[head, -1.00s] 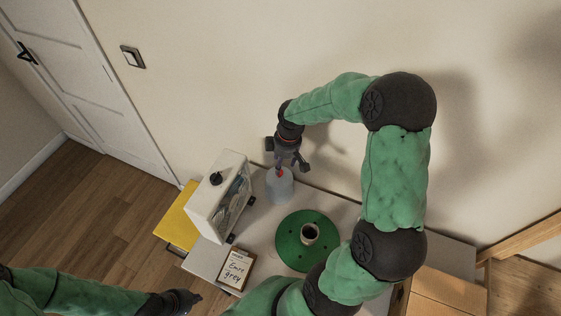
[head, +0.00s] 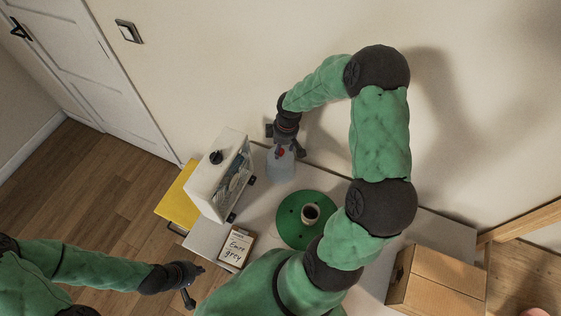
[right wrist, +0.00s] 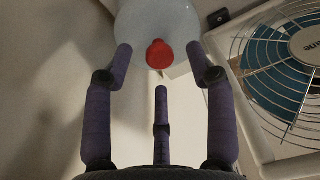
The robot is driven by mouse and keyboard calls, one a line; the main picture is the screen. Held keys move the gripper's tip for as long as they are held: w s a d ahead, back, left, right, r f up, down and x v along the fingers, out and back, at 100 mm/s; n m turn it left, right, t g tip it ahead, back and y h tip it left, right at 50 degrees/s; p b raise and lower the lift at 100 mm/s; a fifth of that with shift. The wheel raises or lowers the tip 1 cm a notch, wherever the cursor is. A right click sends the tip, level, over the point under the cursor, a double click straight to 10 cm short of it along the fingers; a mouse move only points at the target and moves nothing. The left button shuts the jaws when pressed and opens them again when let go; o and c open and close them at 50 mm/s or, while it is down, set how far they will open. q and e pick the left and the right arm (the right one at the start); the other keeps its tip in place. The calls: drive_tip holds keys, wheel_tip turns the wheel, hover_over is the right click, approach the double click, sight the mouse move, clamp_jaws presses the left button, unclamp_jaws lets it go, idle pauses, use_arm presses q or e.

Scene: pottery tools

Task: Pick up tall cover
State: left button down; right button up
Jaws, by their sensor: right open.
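The tall cover looks to be the pale, translucent dome (head: 281,172) with a red knob, standing on the table beside the white box. In the right wrist view the pale dome (right wrist: 150,22) fills the top middle, with its red knob (right wrist: 159,54) facing me. My right gripper (head: 284,151) is just above the dome's top. Its three fingers are open around the knob, with gaps visible; two fingertips overlap the dome's outline, and I cannot tell if they touch. My left gripper (head: 194,284) looks open and empty, off the table's front left.
A white box with a wire grille (head: 222,172) stands close left of the dome; its fan-like front (right wrist: 285,70) shows at right. The wall is close behind.

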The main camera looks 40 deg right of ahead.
sight(281, 161)
wheel_tip(281, 161, down, 2)
drive_tip(key=shift+w+f, duration=0.15)
drive_tip(key=shift+f, duration=0.1)
clamp_jaws()
use_arm(q)
drive_tip(key=shift+f, duration=0.2)
